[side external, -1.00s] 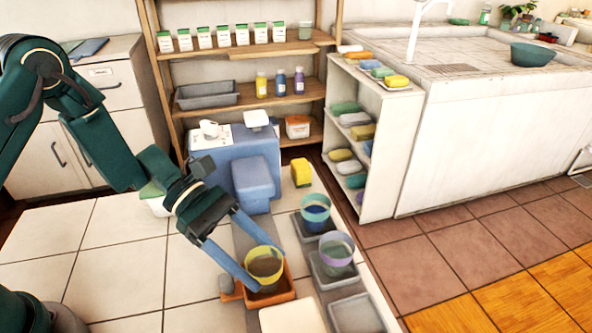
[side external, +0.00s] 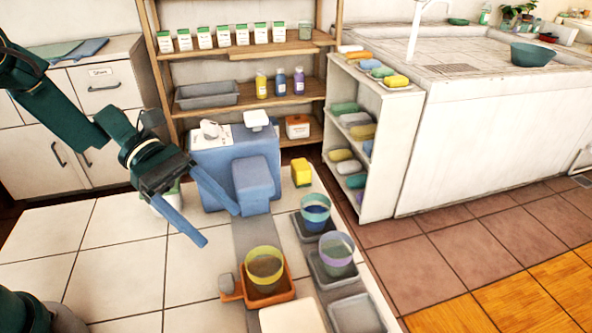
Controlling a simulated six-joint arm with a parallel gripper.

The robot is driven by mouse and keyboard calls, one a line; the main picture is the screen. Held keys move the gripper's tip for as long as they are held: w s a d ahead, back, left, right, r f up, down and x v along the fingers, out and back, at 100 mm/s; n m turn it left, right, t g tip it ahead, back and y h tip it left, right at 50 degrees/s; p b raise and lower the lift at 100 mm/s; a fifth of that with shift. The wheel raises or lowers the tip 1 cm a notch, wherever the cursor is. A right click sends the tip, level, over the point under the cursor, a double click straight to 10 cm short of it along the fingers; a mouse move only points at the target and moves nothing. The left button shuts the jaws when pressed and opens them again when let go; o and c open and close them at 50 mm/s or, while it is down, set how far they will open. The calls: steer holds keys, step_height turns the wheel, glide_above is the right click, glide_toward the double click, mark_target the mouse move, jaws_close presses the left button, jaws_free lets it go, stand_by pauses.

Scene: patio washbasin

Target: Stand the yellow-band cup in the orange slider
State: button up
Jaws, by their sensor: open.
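The yellow-band cup (side external: 264,265), clear with a yellow rim band, stands upright in the orange slider (side external: 285,295). The slider is a shallow orange tray with a handle and a grey knob at its left. My gripper (side external: 222,227) is open and empty, above and to the left of the cup and clear of it. Its two blue fingers are spread wide, the right one in front of the blue machine (side external: 218,165). The cup's base is partly hidden by the slider's walls.
A teal-band cup (side external: 315,213) and a purple-band cup (side external: 337,254) stand in grey trays to the right. An empty grey tray (side external: 356,316) is at the front. A yellow sponge (side external: 301,172) sits behind.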

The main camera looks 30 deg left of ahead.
steer(key=s+a+r+m+t+y, duration=0.3)
steer(key=s+r+m+y, duration=0.1)
steer(key=m, duration=0.5)
steer(key=s+a+r+m+t+y, duration=0.2)
steer(key=s+a+r+m+y, duration=0.1)
steer(key=s+m+y, duration=0.4)
steer(key=shift+s+r+m+t+y, duration=0.15)
steer(key=shift+r+m+t+y, duration=0.35)
steer(key=shift+m, duration=0.4)
